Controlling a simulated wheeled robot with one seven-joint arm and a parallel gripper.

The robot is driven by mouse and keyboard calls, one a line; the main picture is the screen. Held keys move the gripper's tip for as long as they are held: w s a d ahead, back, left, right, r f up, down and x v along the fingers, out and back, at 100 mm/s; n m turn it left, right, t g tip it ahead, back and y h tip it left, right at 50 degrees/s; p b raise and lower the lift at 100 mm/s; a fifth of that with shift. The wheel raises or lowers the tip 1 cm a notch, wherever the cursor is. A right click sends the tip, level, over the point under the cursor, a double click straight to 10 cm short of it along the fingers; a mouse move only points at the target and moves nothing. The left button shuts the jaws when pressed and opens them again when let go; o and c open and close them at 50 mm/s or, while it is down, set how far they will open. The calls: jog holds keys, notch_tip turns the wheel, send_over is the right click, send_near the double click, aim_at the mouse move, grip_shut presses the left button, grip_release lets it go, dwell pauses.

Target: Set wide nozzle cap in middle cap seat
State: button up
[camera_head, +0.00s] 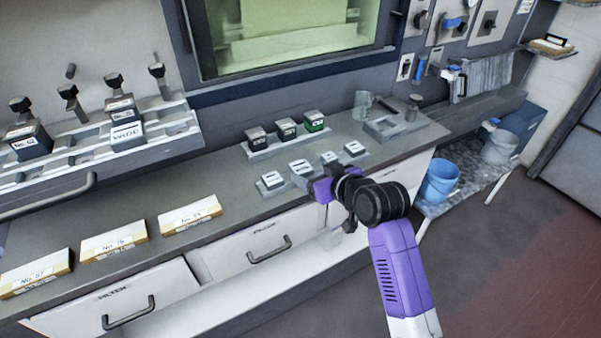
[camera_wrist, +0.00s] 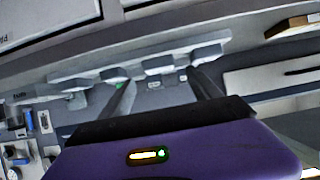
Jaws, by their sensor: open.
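My gripper (camera_head: 308,182) is over the front edge of the bench, its fingers reaching toward a row of small pale-topped blocks. In the wrist view, my gripper (camera_wrist: 162,80) has its two fingers apart, with small pale-topped pieces showing between and beyond them; I see nothing held. A dark block with a white label that seems to read "WIDE" (camera_head: 127,133) sits on the stepped rack at left, far from my gripper. Which piece is the wide nozzle cap, and which is the middle cap seat, I cannot tell for certain.
Behind the pale-topped row (camera_head: 329,158) stand dark labelled blocks (camera_head: 286,129), one with green. The stepped rack (camera_head: 180,125) fills the left. Labelled boxes (camera_head: 114,244) lie along the bench front. A glass beaker (camera_head: 362,103) and grey tray (camera_head: 383,130) stand at right.

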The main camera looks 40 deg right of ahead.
aim_at(302, 168)
jog(key=shift+b+x, duration=0.95)
jog(key=shift+x, duration=1.95)
jog(key=shift+c, duration=0.3)
jog(key=c, duration=1.4)
notch_tip(302, 168, up, 6)
jog(key=p, duration=0.6)
jog(key=shift+r, duration=0.15)
jog(key=shift+c, duration=0.4)
